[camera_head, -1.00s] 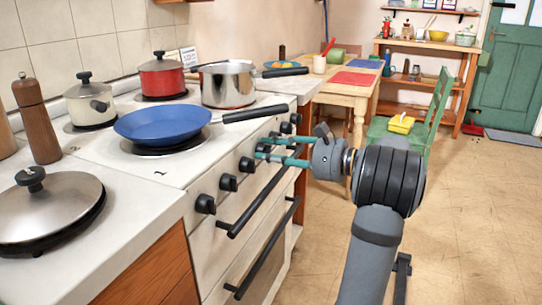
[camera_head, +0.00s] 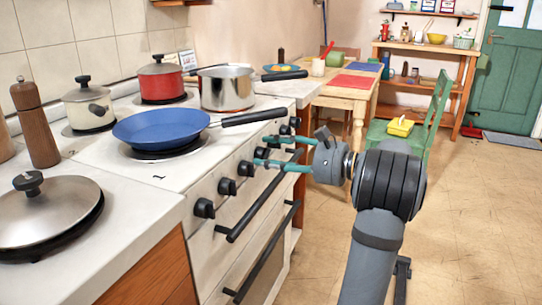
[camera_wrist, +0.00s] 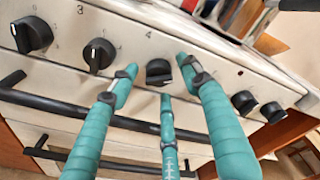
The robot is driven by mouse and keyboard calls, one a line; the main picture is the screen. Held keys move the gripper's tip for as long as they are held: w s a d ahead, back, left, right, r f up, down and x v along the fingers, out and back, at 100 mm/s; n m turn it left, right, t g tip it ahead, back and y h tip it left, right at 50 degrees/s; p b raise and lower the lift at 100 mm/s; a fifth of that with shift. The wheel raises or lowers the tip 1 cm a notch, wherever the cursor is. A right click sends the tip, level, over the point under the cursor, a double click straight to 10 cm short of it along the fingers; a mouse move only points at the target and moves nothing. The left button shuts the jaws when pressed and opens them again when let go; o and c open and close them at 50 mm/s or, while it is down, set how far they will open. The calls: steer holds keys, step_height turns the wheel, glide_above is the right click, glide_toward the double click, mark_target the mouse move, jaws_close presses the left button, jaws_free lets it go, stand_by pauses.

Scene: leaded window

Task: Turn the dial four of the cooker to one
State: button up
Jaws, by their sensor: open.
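The white cooker (camera_head: 236,232) has a row of black dials along its front. Dial four (camera_wrist: 158,72), a black knob below the printed "4", sits in the middle of the wrist view. In the head view it shows at the fingertips (camera_head: 262,150). My gripper (camera_wrist: 160,84) has teal fingers, open and spread around dial four: one to its left, one to its right and one below. The fingertips are close to the cooker front; I cannot tell whether any touches the dial. The dial's pointer setting is too small to read.
Neighbouring dials (camera_wrist: 98,54) and (camera_wrist: 243,102) lie to either side. A black oven handle (camera_head: 250,206) runs below the dials. A blue pan (camera_head: 160,128) and steel saucepan (camera_head: 226,90) stand on top, their handles reaching over the front edge.

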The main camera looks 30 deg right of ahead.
steer(key=v, duration=1.1)
steer(key=shift+s+d, duration=0.25)
steer(key=x, duration=1.2)
steer(key=shift+s, duration=0.1)
steer(key=shift+r, duration=0.1)
